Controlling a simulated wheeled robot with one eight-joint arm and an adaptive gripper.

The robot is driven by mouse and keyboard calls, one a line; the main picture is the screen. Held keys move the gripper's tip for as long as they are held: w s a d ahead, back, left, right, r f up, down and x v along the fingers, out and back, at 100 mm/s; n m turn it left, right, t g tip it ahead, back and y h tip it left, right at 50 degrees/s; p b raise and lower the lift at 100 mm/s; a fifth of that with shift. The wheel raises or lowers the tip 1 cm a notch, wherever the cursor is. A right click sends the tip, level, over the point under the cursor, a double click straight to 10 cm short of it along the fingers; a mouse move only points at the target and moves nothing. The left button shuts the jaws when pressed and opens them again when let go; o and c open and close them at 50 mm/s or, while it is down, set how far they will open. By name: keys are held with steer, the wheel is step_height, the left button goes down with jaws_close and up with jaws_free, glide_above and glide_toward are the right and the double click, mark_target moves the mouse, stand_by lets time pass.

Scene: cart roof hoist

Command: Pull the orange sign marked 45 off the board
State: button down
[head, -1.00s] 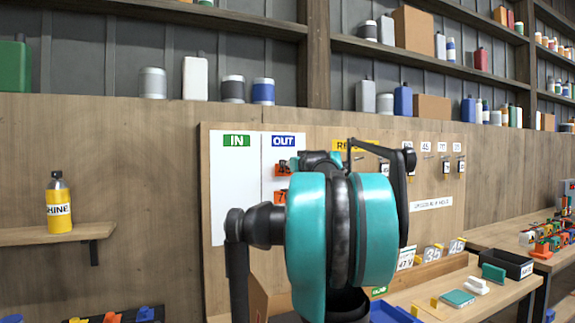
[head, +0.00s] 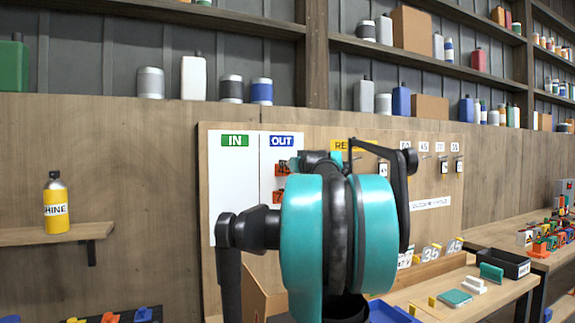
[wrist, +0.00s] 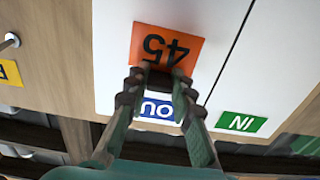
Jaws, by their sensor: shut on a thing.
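The orange sign marked 45 (wrist: 168,40) shows upside down in the wrist view, in front of the white OUT panel (wrist: 112,75). My gripper (wrist: 160,76) is shut on the sign's edge nearest the blue OUT label (wrist: 158,109). In the head view a small part of the orange sign (head: 281,168) shows beside my arm, under the OUT label (head: 283,141). My arm hides the rest of it and the gripper there. I cannot tell whether there is a gap between the sign and the board.
The white IN panel (head: 232,185) is empty where visible. Hooks with tags (head: 444,167) are on the board's right. A bench (head: 440,290) with trays and numbered plates stands below.

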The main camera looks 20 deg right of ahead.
steer(key=shift+s, duration=0.1)
steer(key=shift+s+d, duration=0.1)
steer(key=shift+s, duration=2.8)
